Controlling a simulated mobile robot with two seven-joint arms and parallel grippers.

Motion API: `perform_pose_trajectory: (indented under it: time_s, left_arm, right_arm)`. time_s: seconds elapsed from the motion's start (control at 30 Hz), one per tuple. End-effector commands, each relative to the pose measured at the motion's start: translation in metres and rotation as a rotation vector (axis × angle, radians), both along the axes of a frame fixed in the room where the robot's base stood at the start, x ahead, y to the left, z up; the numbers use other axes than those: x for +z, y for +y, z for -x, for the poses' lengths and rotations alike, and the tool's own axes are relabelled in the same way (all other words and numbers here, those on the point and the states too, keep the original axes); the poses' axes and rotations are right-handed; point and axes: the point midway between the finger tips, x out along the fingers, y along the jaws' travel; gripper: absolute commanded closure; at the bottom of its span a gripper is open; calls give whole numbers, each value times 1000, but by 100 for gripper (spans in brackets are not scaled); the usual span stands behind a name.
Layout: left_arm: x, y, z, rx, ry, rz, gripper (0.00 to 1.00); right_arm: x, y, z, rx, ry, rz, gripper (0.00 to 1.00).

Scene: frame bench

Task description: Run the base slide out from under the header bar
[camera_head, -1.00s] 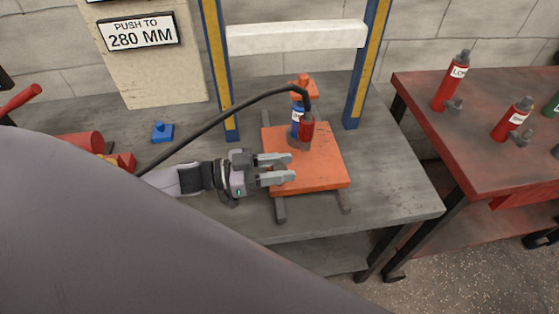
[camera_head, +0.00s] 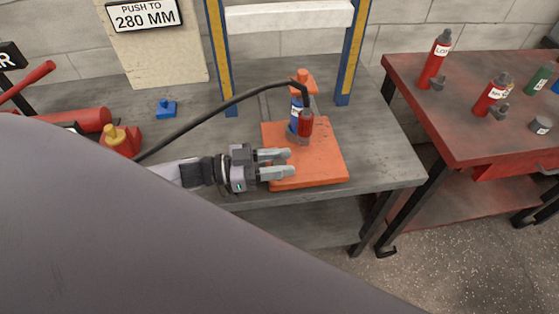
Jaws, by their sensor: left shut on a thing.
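The orange base slide (camera_head: 325,160) lies flat on the grey bench, close to its front edge. A blue and red cylinder unit (camera_head: 305,125) with an orange top stands upright on it, joined to a black hose (camera_head: 215,117). The white header bar (camera_head: 290,16) spans two blue and yellow posts behind the slide; the slide is in front of it. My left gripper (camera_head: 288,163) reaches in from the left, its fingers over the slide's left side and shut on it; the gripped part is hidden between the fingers. My right gripper is not in view.
A red pump (camera_head: 118,138) and a small blue block (camera_head: 165,108) are on the bench at left. A "PUSH TO 280 MM" sign (camera_head: 143,14) stands behind. A red table (camera_head: 475,105) with several bottles is at right, across a gap.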

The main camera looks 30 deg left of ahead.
Motion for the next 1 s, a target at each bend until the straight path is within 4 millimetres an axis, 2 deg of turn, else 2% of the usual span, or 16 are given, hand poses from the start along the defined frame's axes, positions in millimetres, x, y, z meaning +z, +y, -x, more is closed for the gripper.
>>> perform_pose_trajectory:
  time_s: [0.3,0.33,0.37,0.73,1.0]
  left_arm:
    - [-1,1,0,0,0,-1,100]
    - [-1,1,0,1,0,-1,52]
    - [-1,1,0,1,0,-1,43]
    - [-1,4,3,1,2,-2,43]
    - [-2,34,26,1,4,-3,43]
  right_arm:
    - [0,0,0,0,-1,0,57]
    - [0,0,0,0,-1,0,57]
    - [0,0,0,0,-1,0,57]
    - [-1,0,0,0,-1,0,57]
    - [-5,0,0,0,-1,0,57]
